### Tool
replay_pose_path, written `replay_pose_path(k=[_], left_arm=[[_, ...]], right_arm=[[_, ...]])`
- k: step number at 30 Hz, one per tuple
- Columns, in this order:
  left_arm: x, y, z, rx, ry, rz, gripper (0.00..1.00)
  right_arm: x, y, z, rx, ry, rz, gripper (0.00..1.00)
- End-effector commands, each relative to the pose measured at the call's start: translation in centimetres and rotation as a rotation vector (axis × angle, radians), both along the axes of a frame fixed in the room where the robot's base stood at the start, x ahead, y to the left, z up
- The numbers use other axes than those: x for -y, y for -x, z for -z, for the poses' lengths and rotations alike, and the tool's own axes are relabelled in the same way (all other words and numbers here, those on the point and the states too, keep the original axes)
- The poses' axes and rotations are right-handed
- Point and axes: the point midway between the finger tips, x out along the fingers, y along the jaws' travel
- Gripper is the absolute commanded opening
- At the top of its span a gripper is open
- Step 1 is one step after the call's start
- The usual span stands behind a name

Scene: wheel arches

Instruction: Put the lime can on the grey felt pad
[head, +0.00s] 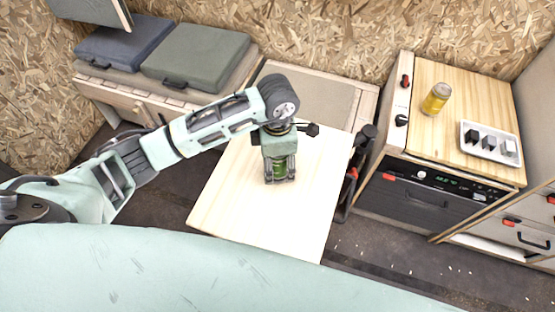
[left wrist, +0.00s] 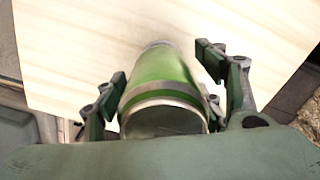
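The lime can (head: 279,170) stands on the pale wooden table, below my left gripper (head: 280,180). Its green side and silver bands show large in the left wrist view (left wrist: 165,82). My left gripper points down with its fingers on either side of the can. In the left wrist view (left wrist: 160,75) a gap shows between the right finger and the can; the left finger is close to it. A flat grey panel (head: 318,95) set in a pale frame behind the table may be the grey felt pad; I cannot tell for sure. My right gripper is not in view.
The table (head: 230,190) is otherwise bare. Two cushion-like cases (head: 195,57) lie at back left. A black post (head: 362,145) rises at the table's right edge.

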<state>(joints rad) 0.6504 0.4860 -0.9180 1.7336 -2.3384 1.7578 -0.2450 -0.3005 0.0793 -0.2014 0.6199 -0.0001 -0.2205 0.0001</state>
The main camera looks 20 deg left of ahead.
Motion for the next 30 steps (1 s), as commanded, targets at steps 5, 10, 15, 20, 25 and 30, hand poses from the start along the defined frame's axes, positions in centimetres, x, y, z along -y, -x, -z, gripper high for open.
replay_pose_path(k=[5, 10, 15, 20, 25, 30], left_arm=[[0.0, 0.0, 0.0, 0.0, 0.0, 0.0, 0.65], [0.0, 0.0, -0.4, 0.0, 0.0, 0.0, 0.65], [0.0, -0.2, -2.6, 0.005, 0.0, 0.002, 0.65], [0.0, -0.2, -6.2, 0.008, 0.0, 0.001, 0.65], [0.0, -0.2, -9.6, 0.005, 0.0, 0.001, 0.65], [0.0, -0.1, -11.7, 0.002, 0.0, -0.001, 0.65]], right_arm=[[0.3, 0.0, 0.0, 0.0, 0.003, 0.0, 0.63], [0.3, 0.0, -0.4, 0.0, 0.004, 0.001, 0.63], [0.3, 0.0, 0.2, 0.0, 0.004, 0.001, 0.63], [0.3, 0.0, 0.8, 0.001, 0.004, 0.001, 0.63], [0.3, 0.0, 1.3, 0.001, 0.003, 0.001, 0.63], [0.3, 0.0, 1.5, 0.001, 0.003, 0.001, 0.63]])
